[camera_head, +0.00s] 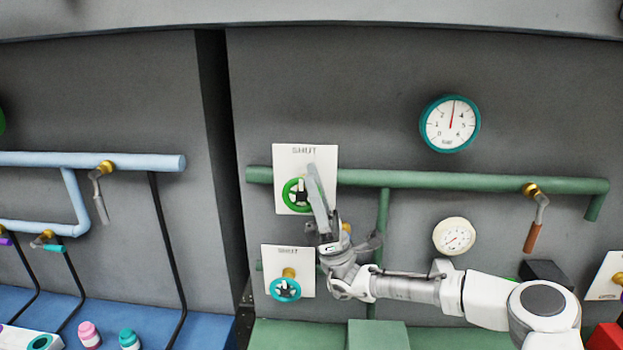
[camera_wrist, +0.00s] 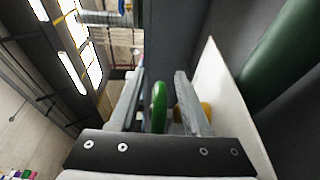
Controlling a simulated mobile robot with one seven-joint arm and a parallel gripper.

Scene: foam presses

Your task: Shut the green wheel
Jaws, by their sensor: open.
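The green wheel (camera_head: 287,198) is a round handwheel with a dark hub, mounted in front of a white plate (camera_head: 305,153) marked SHUT, on the upper green pipe. My gripper (camera_head: 316,190) is at the wheel's right side and hides part of it in the head view. In the wrist view the green wheel (camera_wrist: 159,105) shows edge-on between the two fingers of my gripper (camera_wrist: 160,85), with a gap on the right. Whether a finger touches the rim on the left, I cannot tell. A brass part shows behind the right finger. The fingers are apart.
A teal wheel (camera_head: 285,290) on a second SHUT plate (camera_head: 270,255) is just below. Blue pipes (camera_head: 120,161) are at left.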

